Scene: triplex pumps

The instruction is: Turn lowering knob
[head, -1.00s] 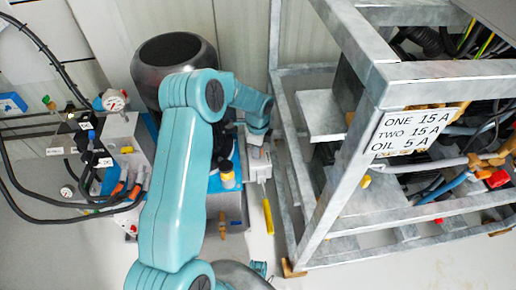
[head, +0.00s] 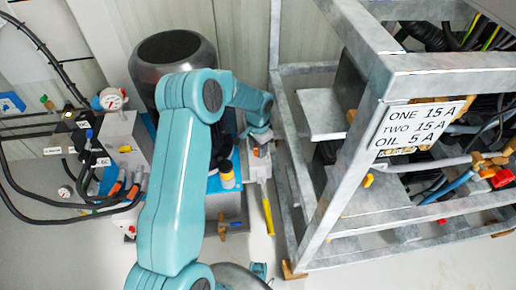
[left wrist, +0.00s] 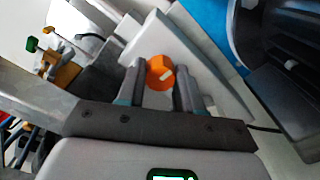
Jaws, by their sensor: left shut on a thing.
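The orange knob (left wrist: 160,72) with a pale pointer mark sits on a light grey box (left wrist: 178,50) in the left wrist view. My left gripper (left wrist: 160,80) has its two dark fingers on either side of the knob and is shut on it. In the head view my left gripper (head: 259,134) reaches down to the small grey box (head: 259,168) beside the metal frame; the knob is mostly hidden there by the gripper. My right gripper is not in view.
A grey metal frame (head: 330,215) with a handwritten sign (head: 415,128) stands close on the right. A dark round tank (head: 178,62) is behind my arm. A pump unit with black hoses (head: 120,150) stands at left. A yellow handle (head: 267,212) hangs below the box.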

